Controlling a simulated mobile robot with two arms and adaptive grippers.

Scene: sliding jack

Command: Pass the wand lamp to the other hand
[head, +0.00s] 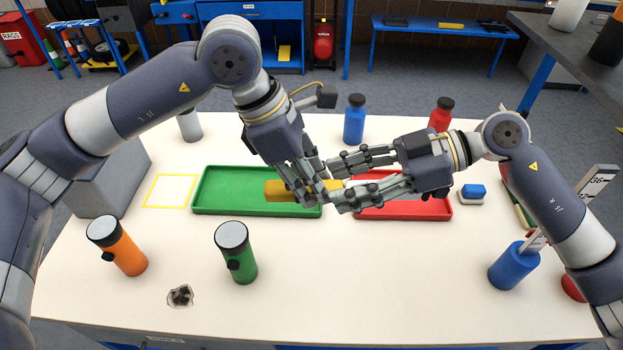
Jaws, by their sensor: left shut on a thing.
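The yellow wand lamp (277,190) lies level in my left gripper (312,190), above the right part of the green tray. My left gripper is shut on its middle, and the fingers hide part of it. My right gripper (336,184) comes in from the right with its fingers spread. The lamp's right end shows between the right fingertips. I cannot tell whether the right fingers touch it.
A green tray (222,196) and a red tray (430,208) lie under the grippers. Orange (122,252) and green (239,258) flashlights stand in front. Blue (354,122) and red (441,113) bottles stand behind. A blue holder (513,268) stands right.

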